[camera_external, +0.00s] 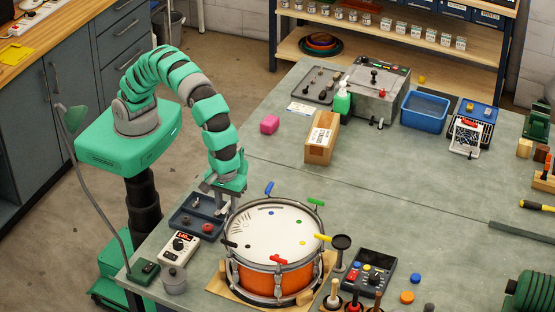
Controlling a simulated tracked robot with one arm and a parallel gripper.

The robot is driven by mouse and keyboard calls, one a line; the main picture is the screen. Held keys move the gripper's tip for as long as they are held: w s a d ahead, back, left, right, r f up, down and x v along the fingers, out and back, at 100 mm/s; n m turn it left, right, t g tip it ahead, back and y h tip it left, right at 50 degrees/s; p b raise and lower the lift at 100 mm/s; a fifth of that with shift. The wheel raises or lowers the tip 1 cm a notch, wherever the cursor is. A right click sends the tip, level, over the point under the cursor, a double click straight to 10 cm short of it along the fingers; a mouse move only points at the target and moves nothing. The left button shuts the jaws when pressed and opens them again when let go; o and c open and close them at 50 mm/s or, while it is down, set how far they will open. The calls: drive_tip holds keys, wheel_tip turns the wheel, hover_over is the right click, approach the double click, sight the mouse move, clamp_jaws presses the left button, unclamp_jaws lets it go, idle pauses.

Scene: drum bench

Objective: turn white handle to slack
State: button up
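The drum (270,277) has an orange shell and a pale head, and stands on a wooden board. Coloured handles sit round its rim: blue (269,187), green (316,201), yellow (322,237), red (278,260) and black (229,243). My gripper (221,207) is at the drum's back left rim, pointing down. I cannot make out the white handle clearly; my gripper covers that part of the rim. Whether the fingers are open or touch anything there is too small to tell.
A dark tray (183,221) and a white meter (178,248) lie left of the drum. A metal pot (174,280) is at front left. A dark control box (369,272) and upright tools (333,294) stand at right. The bench behind the drum is mostly clear around a cardboard box (321,138).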

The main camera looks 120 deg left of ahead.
sight(228, 205)
wheel_tip(228, 205, up, 13)
drive_tip(key=shift+f+b, duration=0.2)
drive_tip(key=shift+b, duration=0.2)
idle(0.5)
drive_tip(key=w+a+r+m+t+h+b, duration=0.15)
drive_tip(key=a+r+m+t+b, duration=0.5)
drive_tip(key=a+r, duration=1.25)
drive_tip(key=s+a+r+m+t+y, duration=0.1)
drive_tip(key=s+a+r+m+t, duration=0.8)
drive_tip(key=s+a+r+m, duration=0.2)
drive_tip(key=s+a+r, duration=0.2)
drive_tip(key=a, duration=0.1)
drive_tip(key=shift+a+r+m, duration=0.25)
drive_tip(key=shift+r+m, duration=0.1)
drive_tip(key=shift+r, duration=0.05)
drive_tip(key=shift+y, duration=0.25)
idle(1.1)
